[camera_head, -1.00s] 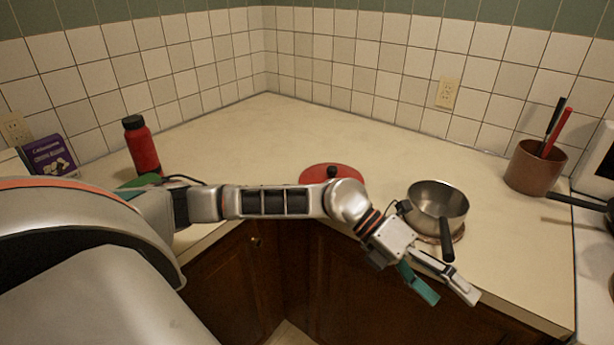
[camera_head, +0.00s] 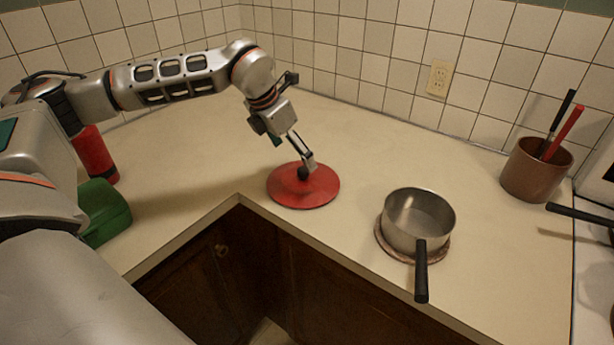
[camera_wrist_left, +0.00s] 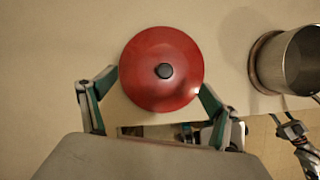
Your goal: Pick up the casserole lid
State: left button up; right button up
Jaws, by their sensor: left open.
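The casserole lid (camera_head: 283,188) is a round red disc with a black knob (camera_head: 303,173), lying flat on the counter near its inner corner. In the left wrist view the whole lid (camera_wrist_left: 150,92) shows, knob up. My left gripper (camera_head: 309,163) is above the lid, its fingertips close to the knob in the head view. In the left wrist view its two fingers are spread on either side of the lid, with nothing held. I cannot tell whether they touch it. Part of what looks like my right gripper (camera_wrist_left: 295,133) shows at that view's lower right edge.
A steel saucepan (camera_head: 418,215) stands on a round trivet (camera_head: 442,252) to the right, its black handle (camera_head: 421,272) over the front edge. A brown utensil crock (camera_head: 536,172) is farther right. A red bottle (camera_head: 95,155) and green container (camera_head: 104,212) are left. The counter behind the lid is clear.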

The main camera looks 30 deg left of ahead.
aim_at(302, 170)
pick_arm(q)
jog(key=shift+x, duration=0.9)
jog(key=x, duration=0.3)
jog(key=d+x, duration=0.1)
jog(key=shift+s+f+p, duration=0.25)
jog(key=shift+p, duration=0.1)
jog(key=shift+w+f, duration=0.15)
jog(key=shift+f, duration=0.15)
pick_arm(e)
jog(key=shift+s+r, duration=0.2)
jog(key=shift+s, duration=0.15)
pick_arm(q)
jog(key=shift+c, duration=0.3)
jog(key=c, duration=1.9)
grip_shut()
pick_arm(e)
jog(key=shift+s+f, duration=0.3)
jog(key=shift+f, duration=0.05)
